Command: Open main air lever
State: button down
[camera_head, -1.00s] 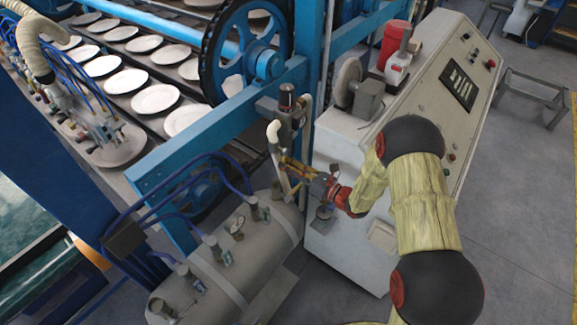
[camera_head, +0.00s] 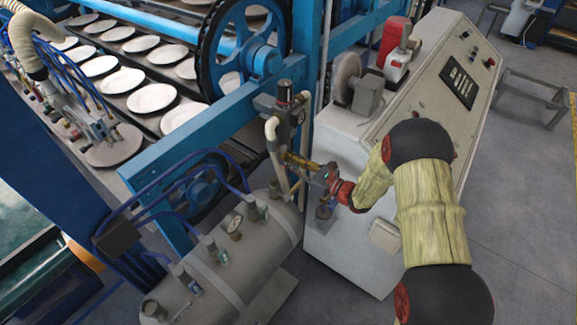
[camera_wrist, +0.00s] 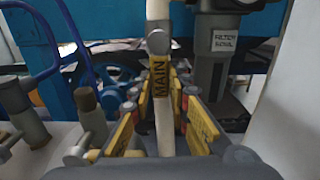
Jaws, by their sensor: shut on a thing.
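The main air lever (camera_wrist: 160,80) shows in the wrist view as a narrow yellow handle marked MAIN, upright in front of a cream pipe (camera_wrist: 164,130). My gripper (camera_wrist: 168,98) has its yellow-padded fingers on both sides of the lever and is shut on it; the exact contact is hard to see. In the head view my gripper (camera_head: 295,160) reaches left from my arm to the pipe beside the white cabinet. The lever itself is too small to make out there.
A grey air tank (camera_head: 215,272) with small valves and blue hoses lies below left of my gripper. The white control cabinet (camera_head: 340,240) stands close on the right. A filter bowl (camera_wrist: 213,75) hangs right of the lever. Blue frame beams (camera_head: 215,115) are behind.

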jog(key=c, duration=1.7)
grip_release()
jog(key=shift+d, duration=0.1)
jog(key=v, duration=1.1)
jog(key=shift+s+d, duration=0.3)
